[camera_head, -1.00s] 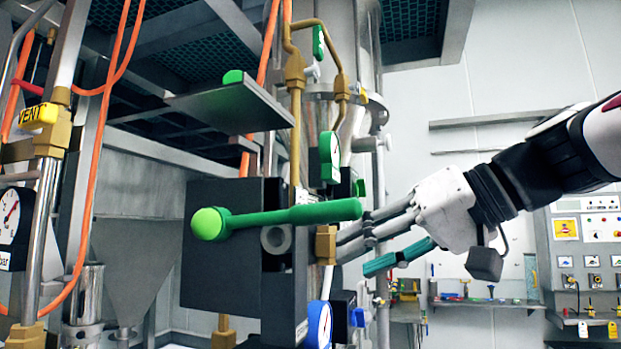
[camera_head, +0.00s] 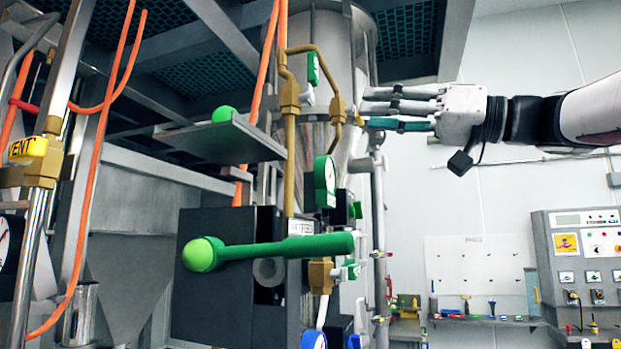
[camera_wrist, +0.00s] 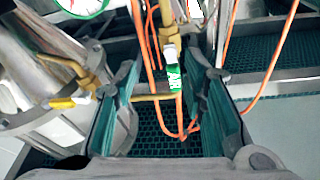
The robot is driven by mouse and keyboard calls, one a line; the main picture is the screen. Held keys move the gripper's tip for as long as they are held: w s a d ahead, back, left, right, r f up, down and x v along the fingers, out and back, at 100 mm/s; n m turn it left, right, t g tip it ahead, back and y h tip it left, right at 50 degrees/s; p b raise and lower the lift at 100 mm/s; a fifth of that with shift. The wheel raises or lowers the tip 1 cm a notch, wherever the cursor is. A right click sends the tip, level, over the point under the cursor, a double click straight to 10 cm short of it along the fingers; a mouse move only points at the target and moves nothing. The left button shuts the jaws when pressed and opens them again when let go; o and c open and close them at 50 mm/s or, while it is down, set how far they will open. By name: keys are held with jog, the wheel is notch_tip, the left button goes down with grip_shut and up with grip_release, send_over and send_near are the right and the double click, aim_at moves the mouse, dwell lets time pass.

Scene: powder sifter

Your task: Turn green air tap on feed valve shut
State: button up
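A small green tap (camera_head: 313,68) with a pale body sits on the upper brass pipe, left of my gripper. In the wrist view a green-and-white tap (camera_wrist: 174,75) shows between and beyond my fingers, apparently the same one. I cannot tell for sure whether it is turned open or shut. My gripper (camera_head: 366,108) is raised at upper right, its fingers pointing left toward the brass pipe; it also shows in the wrist view (camera_wrist: 163,78). The fingers are spread wide with nothing held. A large green handle (camera_head: 290,246) lies nearly level across the dark box, below my gripper.
The brass pipe (camera_head: 289,165) bends close to my fingertips. A green gauge (camera_head: 324,182) stands below. A grey plate (camera_head: 222,140) juts out at left. Orange hoses (camera_head: 100,160) hang at far left and behind the pipe. Open space lies right of the column, before the white wall.

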aim_at(317, 63)
notch_tip(317, 63, up, 6)
jog(key=s+d+n+g+y, duration=0.1)
jog(key=d+n+y, duration=0.1)
jog(key=n, duration=0.1)
jog(key=p+x, duration=0.2)
jog(key=x, duration=0.3)
jog(key=p+x, duration=0.2)
jog(key=x, duration=0.4)
jog(key=shift+s+a+r+p, duration=0.15)
jog(key=shift+s+r+p, duration=0.1)
jog(key=shift+p, duration=0.1)
jog(key=shift+w+a+r+y, duration=0.15)
jog(key=shift+w+a, duration=0.1)
jog(key=shift+a, duration=0.15)
jog(key=shift+w+a+r+y, duration=0.1)
jog(key=shift+w+a+y, duration=0.1)
jog(key=shift+a, duration=0.15)
grip_shut()
